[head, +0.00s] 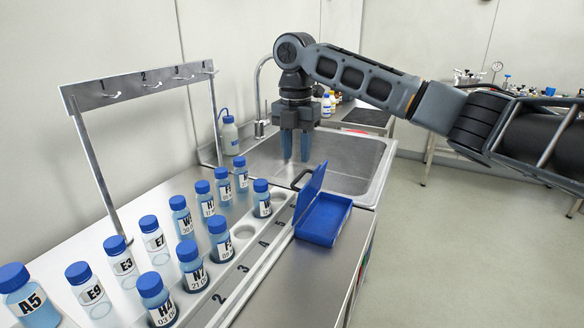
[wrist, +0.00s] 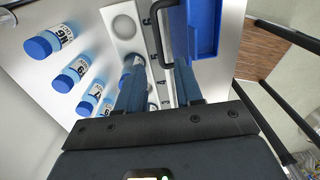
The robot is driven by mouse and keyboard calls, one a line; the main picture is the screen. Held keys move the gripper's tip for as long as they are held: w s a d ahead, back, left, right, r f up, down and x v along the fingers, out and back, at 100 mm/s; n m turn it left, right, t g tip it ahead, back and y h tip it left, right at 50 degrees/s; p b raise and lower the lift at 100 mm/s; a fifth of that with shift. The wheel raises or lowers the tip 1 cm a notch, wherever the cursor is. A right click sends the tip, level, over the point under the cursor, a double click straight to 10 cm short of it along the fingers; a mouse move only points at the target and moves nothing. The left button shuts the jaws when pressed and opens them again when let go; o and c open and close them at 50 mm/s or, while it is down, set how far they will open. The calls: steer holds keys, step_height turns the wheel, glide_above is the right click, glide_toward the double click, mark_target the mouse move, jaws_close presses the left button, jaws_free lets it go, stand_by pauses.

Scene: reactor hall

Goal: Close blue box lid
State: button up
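The blue box (head: 326,221) sits on the steel counter beside the sink's near edge. Its lid (head: 311,192) is open and stands nearly upright, with a black handle (head: 301,179) on its left face. In the wrist view the box (wrist: 205,28) is at top right and the handle (wrist: 155,30) is left of it, beyond the fingers. My gripper (head: 296,158) points down over the sink area, behind the box in the head view. In the wrist view my gripper (wrist: 156,80) has its blue fingers apart, with nothing held between them.
Several blue-capped bottles (head: 194,266) stand left of the box, some in a numbered rack (head: 244,268). A hook frame (head: 140,82) rises behind them. The sink (head: 347,160) has a tall faucet (head: 259,88). Floor right of the counter is clear.

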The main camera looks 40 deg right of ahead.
mark_target(297, 179)
step_height(297, 179, down, 6)
steer(key=shift+r+p, duration=0.1)
steer(key=shift+p, duration=0.2)
steer(key=shift+c, duration=0.2)
jaws_close()
stand_by(1.2)
